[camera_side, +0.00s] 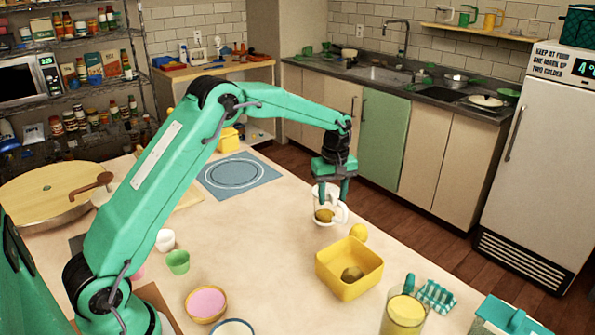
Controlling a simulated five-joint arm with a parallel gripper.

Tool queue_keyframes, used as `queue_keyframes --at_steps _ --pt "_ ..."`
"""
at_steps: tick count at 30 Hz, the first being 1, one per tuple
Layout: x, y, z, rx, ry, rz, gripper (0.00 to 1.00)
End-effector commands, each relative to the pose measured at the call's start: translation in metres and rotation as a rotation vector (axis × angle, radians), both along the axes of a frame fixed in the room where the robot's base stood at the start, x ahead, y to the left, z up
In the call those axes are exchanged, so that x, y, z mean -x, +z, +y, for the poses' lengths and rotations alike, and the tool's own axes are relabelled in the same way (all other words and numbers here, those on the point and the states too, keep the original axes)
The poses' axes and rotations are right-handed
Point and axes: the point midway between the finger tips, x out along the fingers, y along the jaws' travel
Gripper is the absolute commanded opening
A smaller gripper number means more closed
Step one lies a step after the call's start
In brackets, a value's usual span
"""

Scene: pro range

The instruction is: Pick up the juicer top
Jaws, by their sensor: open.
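A white, handled vessel (341,214) stands on the table directly under my gripper, with something brownish-yellow showing at its front. It appears to be the juicer, but I cannot clearly tell its top from its lower part. My gripper (333,194) points down with its two fingers apart. The fingertips are at the vessel's upper rim, one towards its left and one towards its right. Whether they touch it is unclear. The fingers partly hide the rim.
A lemon (358,232) and a yellow bin (335,284) holding a brownish item sit in front of the vessel. A jug of yellow liquid (405,312) stands front right. A blue mat (238,163) lies behind left. Small cups and bowls (206,303) are front left. Mid-table is clear.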

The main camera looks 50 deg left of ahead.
Motion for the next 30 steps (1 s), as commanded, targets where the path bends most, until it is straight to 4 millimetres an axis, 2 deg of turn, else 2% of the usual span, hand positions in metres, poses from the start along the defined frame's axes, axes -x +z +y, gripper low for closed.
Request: queue_keyframes --at_steps 5,8,12,23,30 --pt "0.0 0.0 0.0 0.0 0.0 0.0 0.44" --pt "0.0 0.0 0.0 0.0 0.0 -0.001 0.28" --pt "0.0 0.0 0.0 0.0 0.0 -0.001 0.01" --pt "0.0 0.002 0.0 -0.001 0.0 -0.001 0.0" --pt "-0.001 0.015 0.0 0.0 0.0 -0.004 0.0"
